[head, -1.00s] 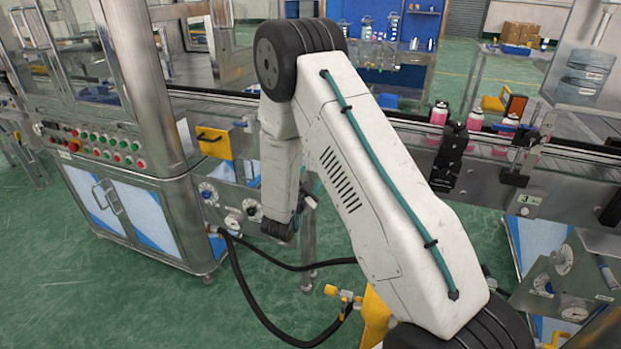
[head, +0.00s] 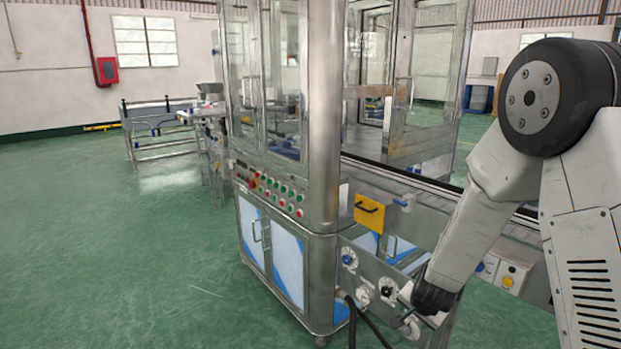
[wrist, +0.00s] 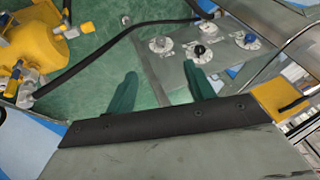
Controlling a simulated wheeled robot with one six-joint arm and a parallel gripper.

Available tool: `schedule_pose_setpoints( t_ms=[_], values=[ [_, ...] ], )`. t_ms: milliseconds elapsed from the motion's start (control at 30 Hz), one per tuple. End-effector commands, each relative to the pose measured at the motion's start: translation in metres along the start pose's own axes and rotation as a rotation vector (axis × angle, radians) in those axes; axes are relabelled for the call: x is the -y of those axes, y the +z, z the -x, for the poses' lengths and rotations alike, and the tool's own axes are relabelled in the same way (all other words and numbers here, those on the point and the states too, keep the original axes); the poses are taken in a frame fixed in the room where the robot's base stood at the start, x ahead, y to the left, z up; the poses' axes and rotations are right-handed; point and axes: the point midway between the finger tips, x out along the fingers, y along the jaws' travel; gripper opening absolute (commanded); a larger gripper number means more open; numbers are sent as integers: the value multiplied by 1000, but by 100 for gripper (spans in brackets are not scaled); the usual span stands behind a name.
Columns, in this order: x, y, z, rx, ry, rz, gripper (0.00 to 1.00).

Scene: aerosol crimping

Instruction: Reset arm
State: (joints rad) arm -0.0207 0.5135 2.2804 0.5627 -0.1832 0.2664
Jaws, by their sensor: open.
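My white arm (head: 590,215) is folded at the right edge of the head view, with its black elbow joint at the top and its forearm pointing down and left. Its dark wrist end (head: 437,297) hangs in front of the crimping machine's gauge panel. The fingers are hard to make out there. In the wrist view my gripper (wrist: 162,82) shows two green fingers spread apart, with nothing between them but green floor and the edge of a grey metal panel.
The steel-framed crimping machine (head: 323,130) stands mid-view with a button panel (head: 268,188). The wrist view shows dials (wrist: 160,45), a black hose (wrist: 100,50) and a yellow tank (wrist: 45,40). Green floor (head: 130,260) is open to the left.

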Motion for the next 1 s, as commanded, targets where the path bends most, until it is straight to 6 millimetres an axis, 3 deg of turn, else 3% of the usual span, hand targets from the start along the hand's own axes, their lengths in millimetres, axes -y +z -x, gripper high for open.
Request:
schedule_pose_setpoints(
  t_ms=[33,267,600,800,1000],
  values=[
    [5,9,27,78,-12,61,54],
    [-9,52,142,385,-2,348,54],
    [-76,86,300,611,81,676,54],
    [-119,95,370,613,134,783,54],
    [-136,95,407,489,117,811,54]
  ],
)
